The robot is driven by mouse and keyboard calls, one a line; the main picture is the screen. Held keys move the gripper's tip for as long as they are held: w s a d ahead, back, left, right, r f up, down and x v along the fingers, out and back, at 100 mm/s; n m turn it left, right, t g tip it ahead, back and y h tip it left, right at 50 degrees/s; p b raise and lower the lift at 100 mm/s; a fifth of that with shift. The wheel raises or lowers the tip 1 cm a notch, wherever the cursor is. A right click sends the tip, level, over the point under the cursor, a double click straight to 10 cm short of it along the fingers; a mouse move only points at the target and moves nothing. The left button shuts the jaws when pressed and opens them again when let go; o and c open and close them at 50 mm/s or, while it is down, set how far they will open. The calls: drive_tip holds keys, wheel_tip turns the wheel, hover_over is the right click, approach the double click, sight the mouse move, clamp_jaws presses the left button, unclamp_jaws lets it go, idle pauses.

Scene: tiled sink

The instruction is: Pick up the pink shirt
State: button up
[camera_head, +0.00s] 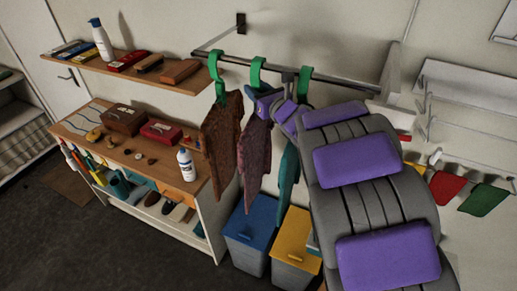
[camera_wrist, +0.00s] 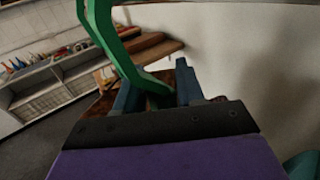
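The pink shirt (camera_head: 254,150), a dull mauve-pink garment, hangs from the rail by a green hanger (camera_head: 257,73), between a brown shirt (camera_head: 222,145) and a teal shirt (camera_head: 288,175). My gripper (camera_head: 263,92) is at the top of the pink shirt, just under its hanger hook, and partly hides its upper edge. In the wrist view, the fingers of my gripper (camera_wrist: 158,88) stand apart. A green hanger (camera_wrist: 105,35) reaches down to the space between them, with a gap beside the right finger. Firm contact is not visible.
The metal rail (camera_head: 330,78) runs along the wall above the shirts. A wooden shelf (camera_head: 190,87) and a cabinet with boxes and a white bottle (camera_head: 188,164) stand to the left. Blue (camera_head: 250,230) and yellow (camera_head: 294,240) bins stand below. Dark floor is free at front left.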

drive_tip(key=shift+w+a, duration=0.4)
